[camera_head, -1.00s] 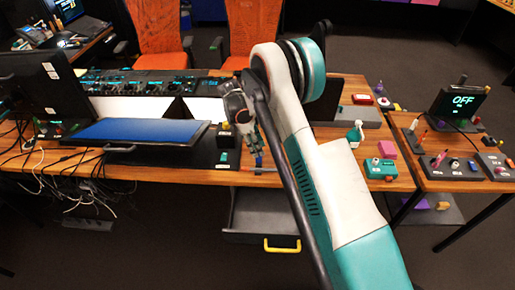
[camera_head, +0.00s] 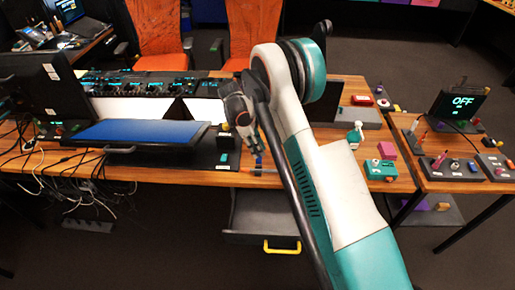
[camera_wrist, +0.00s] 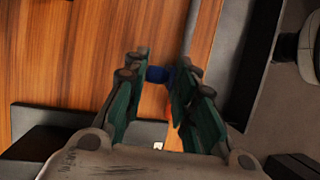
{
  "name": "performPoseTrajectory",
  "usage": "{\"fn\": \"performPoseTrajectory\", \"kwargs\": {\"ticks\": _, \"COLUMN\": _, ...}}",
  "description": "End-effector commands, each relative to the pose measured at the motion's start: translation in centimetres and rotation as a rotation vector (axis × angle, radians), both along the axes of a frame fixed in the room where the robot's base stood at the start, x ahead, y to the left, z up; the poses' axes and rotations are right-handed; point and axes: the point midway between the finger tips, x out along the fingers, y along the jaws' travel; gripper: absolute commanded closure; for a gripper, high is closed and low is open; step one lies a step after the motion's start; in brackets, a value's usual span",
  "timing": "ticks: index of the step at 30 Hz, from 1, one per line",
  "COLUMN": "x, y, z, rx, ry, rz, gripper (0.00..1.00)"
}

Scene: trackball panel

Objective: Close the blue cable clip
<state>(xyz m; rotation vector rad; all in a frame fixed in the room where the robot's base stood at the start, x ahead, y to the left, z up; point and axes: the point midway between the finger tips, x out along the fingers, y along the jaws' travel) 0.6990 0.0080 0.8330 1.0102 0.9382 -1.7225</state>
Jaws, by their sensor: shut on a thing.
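The blue cable clip (camera_wrist: 158,74) shows in the wrist view between the fingertips of my gripper (camera_wrist: 160,76), near the front edge of the wooden desk. The fingers touch it from both sides. In the head view the clip (camera_head: 258,161) is a small blue spot at the desk's front edge, just below my gripper (camera_head: 255,150). The fingers partly hide the clip, so I cannot tell whether its lid is fully closed.
A blue-screened panel (camera_head: 140,131) lies to the left on the desk. An open drawer (camera_head: 262,215) with a yellow handle (camera_head: 282,246) sticks out below. Several small devices stand on the right. Loose cables hang at the left.

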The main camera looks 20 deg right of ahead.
Motion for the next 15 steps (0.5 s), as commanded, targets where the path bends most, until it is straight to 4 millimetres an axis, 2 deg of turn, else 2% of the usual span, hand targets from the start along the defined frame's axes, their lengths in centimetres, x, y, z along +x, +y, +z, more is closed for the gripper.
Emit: {"fn": "performPoseTrajectory", "kwargs": {"ticks": 15, "x": -0.09, "y": 0.01, "z": 0.26, "rx": -0.019, "ry": -0.055, "rz": 0.001, "gripper": 0.98}}
